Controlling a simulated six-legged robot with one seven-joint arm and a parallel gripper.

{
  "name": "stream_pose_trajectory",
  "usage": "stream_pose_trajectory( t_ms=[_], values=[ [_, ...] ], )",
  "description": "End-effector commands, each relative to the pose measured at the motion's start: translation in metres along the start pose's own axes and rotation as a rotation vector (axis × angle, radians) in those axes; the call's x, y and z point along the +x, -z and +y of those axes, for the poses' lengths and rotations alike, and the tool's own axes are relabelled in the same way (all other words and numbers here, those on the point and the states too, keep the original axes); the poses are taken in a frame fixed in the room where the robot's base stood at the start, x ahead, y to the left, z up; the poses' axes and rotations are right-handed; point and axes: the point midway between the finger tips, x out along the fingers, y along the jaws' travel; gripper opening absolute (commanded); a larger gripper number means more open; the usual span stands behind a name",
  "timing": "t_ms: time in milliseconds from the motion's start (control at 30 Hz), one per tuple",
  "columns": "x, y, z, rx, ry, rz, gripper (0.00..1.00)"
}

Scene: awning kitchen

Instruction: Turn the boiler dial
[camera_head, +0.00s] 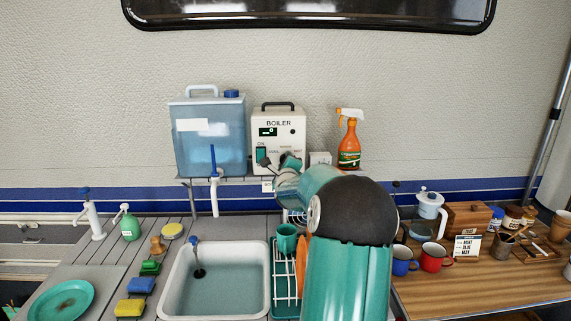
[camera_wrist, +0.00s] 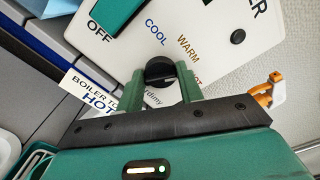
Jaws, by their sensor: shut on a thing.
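The boiler (camera_head: 293,122) is a cream box with a black handle and a BOILER label, standing on the shelf above the counter. In the wrist view its front panel (camera_wrist: 208,62) is tilted and shows OFF, COOL and WARM, with a partly hidden word near the right finger. The black round dial (camera_wrist: 160,71) sits between the two green fingers of my gripper (camera_wrist: 162,84), which is shut on it. I cannot clearly tell which mark the dial points to.
A white tag (camera_wrist: 94,97) reading BOILER TO HOT is beside the gripper. A blue water container (camera_head: 210,140) stands left of the boiler, and an orange spray bottle (camera_head: 349,142) stands to the right. Below are the sink (camera_head: 168,290) and a dish rack (camera_head: 282,300) with a green mug.

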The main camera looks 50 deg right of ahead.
Motion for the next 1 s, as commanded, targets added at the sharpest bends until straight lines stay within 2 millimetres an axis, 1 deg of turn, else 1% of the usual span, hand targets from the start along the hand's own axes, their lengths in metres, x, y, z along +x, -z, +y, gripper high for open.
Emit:
stream_pose_trajectory(
  t_ms=[1000],
  values=[
    [0.0001,0.0003,0.0031,-0.967,0.001,-0.001,0.14]
  ],
)
